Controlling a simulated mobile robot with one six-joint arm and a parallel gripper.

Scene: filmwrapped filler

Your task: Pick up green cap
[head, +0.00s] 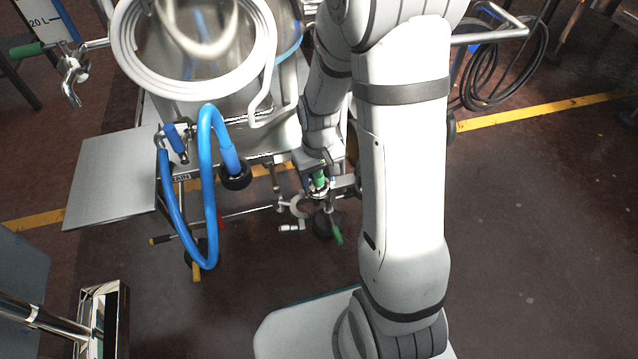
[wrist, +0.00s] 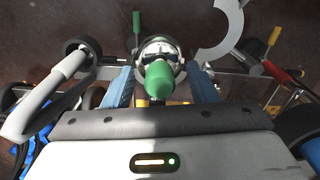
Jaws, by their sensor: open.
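The green cap (wrist: 159,80) sits on a shiny metal fitting (wrist: 160,50) in the wrist view. It lies between the two blue fingers of my gripper (wrist: 162,87), with a visible gap on each side. My gripper is open and not closed on it. In the head view the green cap (head: 320,179) shows small, just below my gripper (head: 319,170), partly hidden by it. Whether the fingertips reach past the cap's lower edge is hard to tell.
A steel vessel with a large white ring (head: 195,95) and a blue hose (head: 208,190) stand left of my arm. Pipes, a green lever (head: 337,237) and a red handle (wrist: 275,70) surround the fitting. Open floor (head: 540,230) lies to the right.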

